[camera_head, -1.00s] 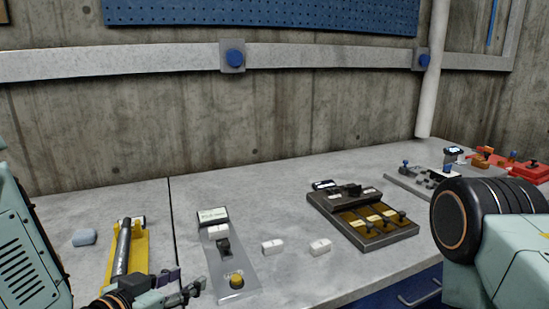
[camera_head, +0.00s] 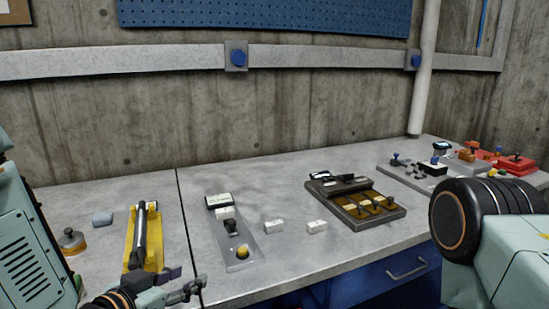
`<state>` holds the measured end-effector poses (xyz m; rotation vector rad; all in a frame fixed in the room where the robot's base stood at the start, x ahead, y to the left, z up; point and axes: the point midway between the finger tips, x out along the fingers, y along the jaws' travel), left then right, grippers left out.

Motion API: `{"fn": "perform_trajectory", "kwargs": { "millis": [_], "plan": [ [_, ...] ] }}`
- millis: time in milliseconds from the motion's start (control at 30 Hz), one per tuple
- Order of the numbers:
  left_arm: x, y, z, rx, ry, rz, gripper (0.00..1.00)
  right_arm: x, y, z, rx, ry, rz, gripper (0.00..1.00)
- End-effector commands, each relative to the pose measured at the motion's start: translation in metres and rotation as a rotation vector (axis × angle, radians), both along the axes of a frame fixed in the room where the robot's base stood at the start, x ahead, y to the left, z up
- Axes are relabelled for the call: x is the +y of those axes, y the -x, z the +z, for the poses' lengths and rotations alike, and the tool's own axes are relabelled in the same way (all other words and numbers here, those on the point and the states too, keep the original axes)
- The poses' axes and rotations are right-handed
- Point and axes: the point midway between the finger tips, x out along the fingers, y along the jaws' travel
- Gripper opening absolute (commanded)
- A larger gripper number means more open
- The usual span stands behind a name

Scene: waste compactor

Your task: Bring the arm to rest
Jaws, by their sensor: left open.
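My left arm comes in at the lower left, and its gripper (camera_head: 188,286) is at the front edge of the workbench, in front of the yellow holder. The jaws are open, and I see nothing between them. My right arm (camera_head: 490,235) shows at the right edge as a black joint and a pale green link. Its gripper is out of view.
The grey workbench (camera_head: 290,255) carries a yellow holder with a dark cylinder (camera_head: 141,235), a grey panel with a yellow button (camera_head: 236,245), two white blocks (camera_head: 274,226), a dark switch box (camera_head: 352,200) and red devices (camera_head: 515,163). A blue drawer (camera_head: 385,275) is below.

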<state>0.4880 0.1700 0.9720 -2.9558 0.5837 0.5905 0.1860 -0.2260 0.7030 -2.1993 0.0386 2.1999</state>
Motion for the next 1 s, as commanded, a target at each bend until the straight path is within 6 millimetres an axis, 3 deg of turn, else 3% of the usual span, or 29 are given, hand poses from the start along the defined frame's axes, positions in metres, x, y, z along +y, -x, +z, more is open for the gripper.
{"fn": "perform_trajectory", "kwargs": {
  "millis": [267,467,567,700,800,900,1000],
  "plan": [
    [0.026,0.024,-0.063,0.279,-0.005,0.151,0.45,0.0,0.0,-0.001,0.0,0.0,0.0,0.4],
    [0.039,0.067,-0.124,0.498,-0.031,0.238,0.45,0.0,0.0,-0.003,0.0,0.0,0.0,0.4],
    [0.046,0.103,-0.161,0.635,-0.051,0.287,0.45,0.0,0.0,-0.004,0.0,0.0,0.0,0.4],
    [0.055,0.175,-0.218,0.866,-0.103,0.357,0.45,0.0,0.0,-0.007,0.001,0.0,0.0,0.4],
    [0.06,0.227,-0.248,1.006,-0.145,0.384,0.45,0.0,0.0,-0.009,0.001,0.0,0.0,0.4],
    [0.061,0.266,-0.267,1.093,-0.177,0.385,0.45,0.0,0.0,-0.01,0.001,0.0,0.0,0.4],
    [0.06,0.29,-0.276,1.144,-0.195,0.373,0.45,0.0,0.0,-0.011,0.001,0.0,0.0,0.4]
  ]
}}
